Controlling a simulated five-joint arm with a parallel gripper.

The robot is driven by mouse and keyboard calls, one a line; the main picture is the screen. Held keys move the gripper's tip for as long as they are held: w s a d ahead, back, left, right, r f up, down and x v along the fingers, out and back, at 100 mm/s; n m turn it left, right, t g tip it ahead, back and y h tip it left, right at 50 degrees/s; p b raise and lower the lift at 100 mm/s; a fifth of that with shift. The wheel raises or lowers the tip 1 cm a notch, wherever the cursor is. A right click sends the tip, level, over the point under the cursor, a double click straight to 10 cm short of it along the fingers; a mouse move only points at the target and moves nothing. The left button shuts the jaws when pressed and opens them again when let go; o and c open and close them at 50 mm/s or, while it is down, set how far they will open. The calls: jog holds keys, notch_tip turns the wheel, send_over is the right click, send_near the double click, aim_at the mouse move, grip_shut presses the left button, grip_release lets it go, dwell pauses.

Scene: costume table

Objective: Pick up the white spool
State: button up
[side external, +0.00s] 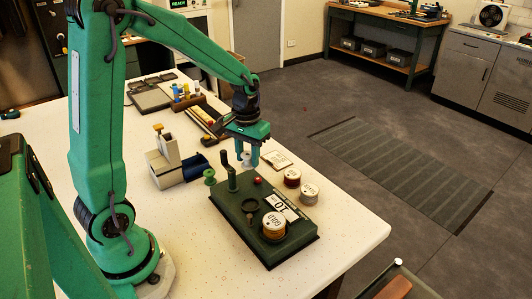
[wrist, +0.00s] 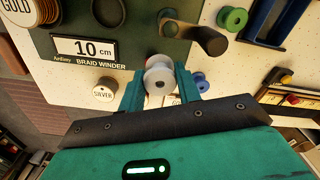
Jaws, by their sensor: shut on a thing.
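The white spool (wrist: 158,82) is between the two fingers of my gripper (wrist: 160,88) in the wrist view, and they are shut on it. In the side view my gripper (side external: 248,150) points down behind the dark green braid winder, with the white spool (side external: 247,160) between its fingertips. Fingers hide the spool's sides. I cannot tell clearly how far it is above the table.
The braid winder (side external: 244,224) has a crank post and carries a gold spool (side external: 273,228). A green spool (side external: 209,177) and a blue bin (side external: 197,168) stand left.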

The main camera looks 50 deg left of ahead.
jog(key=shift+d+r, duration=0.2)
jog(key=shift+d, duration=0.15)
jog(key=shift+d, duration=0.15)
dwell(0.3)
jog(key=shift+s+d+r, duration=0.1)
jog(key=shift+d, duration=0.1)
jog(key=s+d+r, duration=0.2)
jog(key=s+d, duration=0.3)
jog(key=d, duration=0.3)
jog(key=s+d+r+n, duration=0.1)
jog(key=s+d+r, duration=0.2)
jog(key=s+d, duration=0.2)
jog(key=d, duration=0.3)
jog(key=shift+s+d+r, duration=0.25)
jog(key=shift+s+d, duration=0.1)
jog(key=shift+s, duration=0.05)
send_over(250, 207)
notch_tip(250, 207, down, 7)
jog(key=shift+a+f, duration=0.1)
jog(key=shift+f, duration=1.95)
jog(key=shift+f, duration=0.3)
